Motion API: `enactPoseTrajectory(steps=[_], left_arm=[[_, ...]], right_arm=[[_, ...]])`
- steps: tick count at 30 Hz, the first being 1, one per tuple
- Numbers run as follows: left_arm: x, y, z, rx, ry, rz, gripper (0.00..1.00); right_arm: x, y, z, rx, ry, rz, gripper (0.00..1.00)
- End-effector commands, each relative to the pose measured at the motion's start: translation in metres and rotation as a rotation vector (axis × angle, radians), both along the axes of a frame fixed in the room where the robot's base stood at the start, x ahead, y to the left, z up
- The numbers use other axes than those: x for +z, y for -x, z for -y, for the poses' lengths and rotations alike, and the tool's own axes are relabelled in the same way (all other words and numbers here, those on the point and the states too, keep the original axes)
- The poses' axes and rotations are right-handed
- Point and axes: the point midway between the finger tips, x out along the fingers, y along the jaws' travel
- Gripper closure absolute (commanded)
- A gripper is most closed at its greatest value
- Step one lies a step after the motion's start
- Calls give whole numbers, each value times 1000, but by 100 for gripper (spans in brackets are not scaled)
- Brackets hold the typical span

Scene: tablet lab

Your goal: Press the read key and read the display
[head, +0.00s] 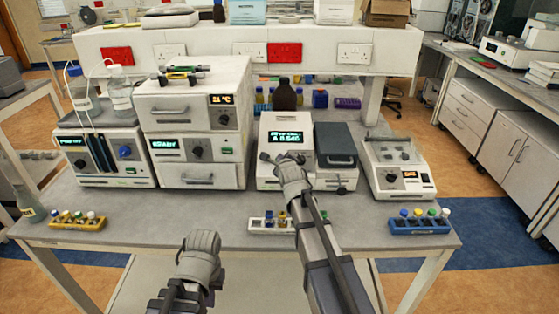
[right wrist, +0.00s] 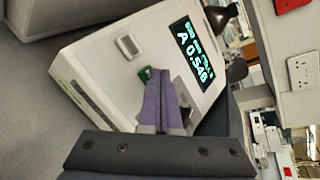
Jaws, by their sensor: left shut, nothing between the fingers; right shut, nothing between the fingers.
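A white instrument (head: 284,138) with a dark display (head: 290,139) stands mid-bench. In the right wrist view the display (right wrist: 194,52) has an upper line I cannot read clearly and "A 0.546" below it. A green key (right wrist: 146,73) shows on its sloped front, partly hidden by my right gripper's fingers (right wrist: 157,75). A grey key (right wrist: 129,46) lies beside it. My right gripper (head: 285,160) is shut and empty, its tips at the green key; I cannot tell whether they touch it. My left gripper (head: 203,240) is shut and empty, in front of the bench, away from the instrument.
A small rack (head: 270,226) with vials stands near the front edge by my right arm. Another rack (head: 420,225) is at right, and a yellow one (head: 77,221) at left. A balance-like device (head: 397,168) stands right of the instrument. Stacked white units (head: 195,125) stand left.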

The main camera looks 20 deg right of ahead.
Motion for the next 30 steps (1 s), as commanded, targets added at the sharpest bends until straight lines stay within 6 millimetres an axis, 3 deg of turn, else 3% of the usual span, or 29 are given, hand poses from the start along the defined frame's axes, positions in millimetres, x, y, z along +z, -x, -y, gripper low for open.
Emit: enactPoseTrajectory(steps=[6,20,30], left_arm=[[12,0,0,0,0,0,100],[16,0,0,0,0,0,100],[44,0,0,0,0,0,100]], right_arm=[[12,5,-1,0,0,0,100],[16,6,-2,0,0,0,100],[44,18,-5,0,1,0,100]])
